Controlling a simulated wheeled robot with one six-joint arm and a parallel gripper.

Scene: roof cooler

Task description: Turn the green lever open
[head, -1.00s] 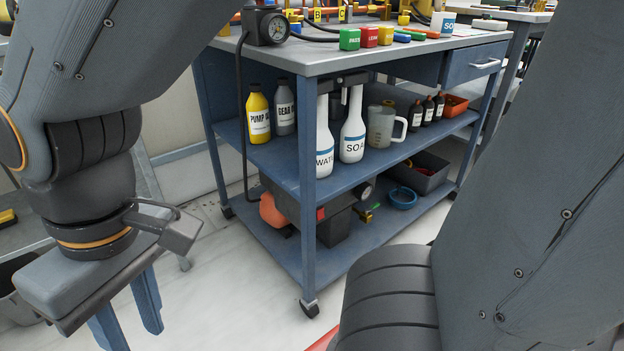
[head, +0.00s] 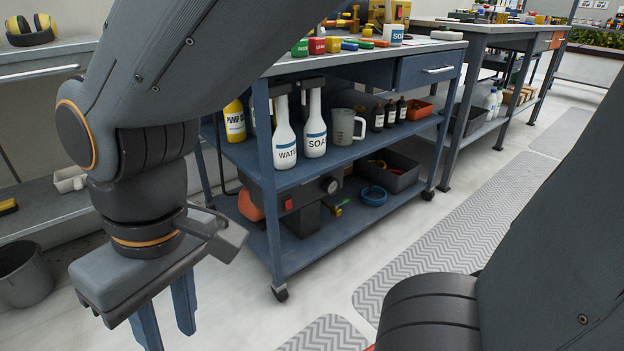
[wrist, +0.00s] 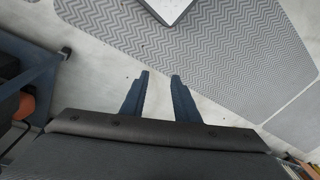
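My gripper (head: 168,322) hangs at the lower left of the head view, pointing down. In the wrist view my gripper (wrist: 160,75) has its two blue fingers apart with only floor between them, so it is open and empty. It is well away from the cart. A small green piece (head: 342,203) beside a yellow part shows on the cart's lower shelf; it is too small to tell if it is the green lever or how it is turned. No other lever stands out clearly.
A blue cart (head: 270,185) carries white bottles (head: 315,140), a jug (head: 346,127) and a grey bin (head: 398,178). A grey bucket (head: 24,275) stands at the left. Another workbench (head: 475,28) is behind. Open floor with grey mats (head: 440,245) lies to the right.

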